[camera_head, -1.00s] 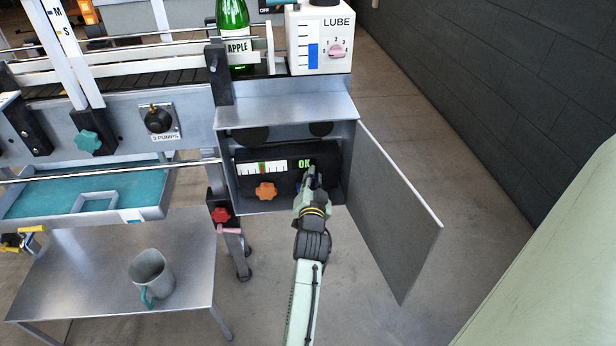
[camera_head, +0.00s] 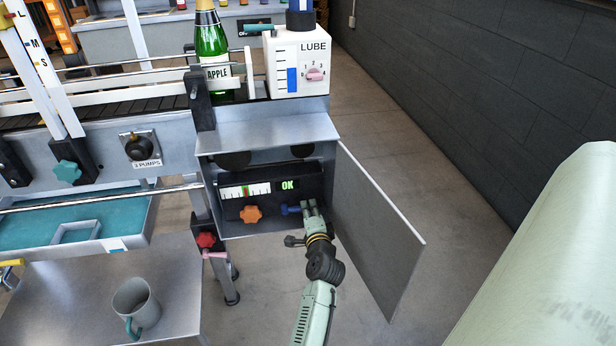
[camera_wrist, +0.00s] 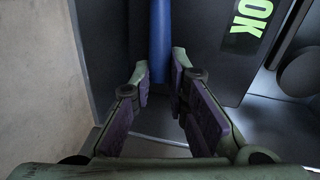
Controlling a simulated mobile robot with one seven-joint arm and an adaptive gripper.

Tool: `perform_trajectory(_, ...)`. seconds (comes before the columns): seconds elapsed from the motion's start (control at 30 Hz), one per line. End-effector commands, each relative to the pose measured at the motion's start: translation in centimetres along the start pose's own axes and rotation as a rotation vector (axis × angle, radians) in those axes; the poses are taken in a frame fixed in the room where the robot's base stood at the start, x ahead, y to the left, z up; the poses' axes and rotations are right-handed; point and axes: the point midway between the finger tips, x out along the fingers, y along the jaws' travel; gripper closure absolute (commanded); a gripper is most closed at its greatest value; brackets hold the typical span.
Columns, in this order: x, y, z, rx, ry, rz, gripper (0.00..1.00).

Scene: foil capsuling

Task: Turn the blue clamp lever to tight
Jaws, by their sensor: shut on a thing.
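The blue clamp lever (camera_head: 291,210) sits in the open cabinet, right of the orange knob, and points roughly sideways toward my gripper. My gripper (camera_head: 309,206) is at the lever's right end, in front of the black panel. In the wrist view the blue lever (camera_wrist: 160,40) runs down between the fingertips (camera_wrist: 160,78), with one finger on each side, and they are shut on it. The lever's pivot is out of the wrist view. The panel display (camera_head: 288,184) reads OK in green, and the OK also shows in the wrist view (camera_wrist: 248,20).
The cabinet door (camera_head: 375,230) hangs open close to the right of my gripper. An orange knob (camera_head: 251,214) and a gauge (camera_head: 245,190) are left of the lever. A grey mug (camera_head: 136,302) stands on the low table. A white LUBE unit (camera_head: 298,65) stands above.

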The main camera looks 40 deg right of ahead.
Motion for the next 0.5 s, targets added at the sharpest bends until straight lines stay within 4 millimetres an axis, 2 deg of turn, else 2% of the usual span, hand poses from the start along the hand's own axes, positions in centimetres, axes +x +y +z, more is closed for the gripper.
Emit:
perform_trajectory(0.2,0.13,0.86,-0.03,0.098,-0.019,0.006,1.00)
perform_trajectory(0.5,0.19,1.20,0.03,0.150,-0.030,0.007,1.00)
